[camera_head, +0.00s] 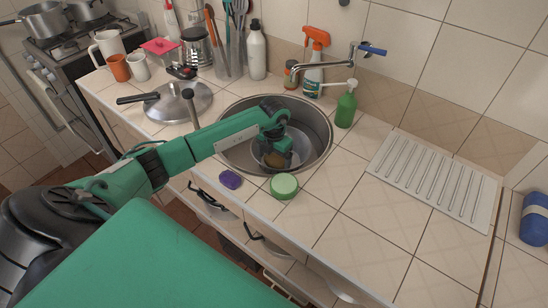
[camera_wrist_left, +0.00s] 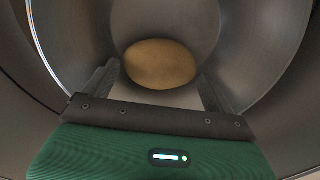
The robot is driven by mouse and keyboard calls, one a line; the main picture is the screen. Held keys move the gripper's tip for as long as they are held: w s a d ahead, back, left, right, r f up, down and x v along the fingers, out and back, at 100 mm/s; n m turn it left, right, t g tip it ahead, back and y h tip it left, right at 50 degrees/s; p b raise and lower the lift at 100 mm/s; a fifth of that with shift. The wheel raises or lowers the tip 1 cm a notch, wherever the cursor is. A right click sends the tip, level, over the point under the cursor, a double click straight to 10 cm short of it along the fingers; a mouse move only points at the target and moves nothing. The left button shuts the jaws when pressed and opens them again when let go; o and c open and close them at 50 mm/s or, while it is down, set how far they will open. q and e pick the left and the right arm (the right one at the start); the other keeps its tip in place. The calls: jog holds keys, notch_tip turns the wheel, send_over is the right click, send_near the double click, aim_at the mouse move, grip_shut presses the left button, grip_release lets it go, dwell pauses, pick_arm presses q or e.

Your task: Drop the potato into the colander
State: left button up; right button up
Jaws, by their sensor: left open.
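The potato (camera_head: 274,160) is a yellow-brown oval low in the sink, partly hidden by my left gripper (camera_head: 272,147). It shows whole in the left wrist view (camera_wrist_left: 160,64), just beyond and between the two open fingers (camera_wrist_left: 160,85). A shiny round metal vessel (camera_head: 299,150) surrounds the potato inside the sink. It may be the colander, but I cannot make out holes. My left gripper points down into it, open; I cannot tell whether it touches the potato. My right gripper is not in view.
The round steel sink (camera_head: 322,126) has a tap (camera_head: 325,66) behind it. A green soap bottle (camera_head: 346,104), purple sponge (camera_head: 230,180) and green round item (camera_head: 284,186) stand near its rim. A pan lid (camera_head: 178,103) lies left. Counter at right front is clear.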

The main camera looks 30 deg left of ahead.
aim_at(274, 159)
pick_arm(q)
jog(key=shift+r+p, duration=0.3)
jog(key=shift+r, duration=0.2)
notch_tip(274, 159, up, 12)
jog(key=b, duration=0.2)
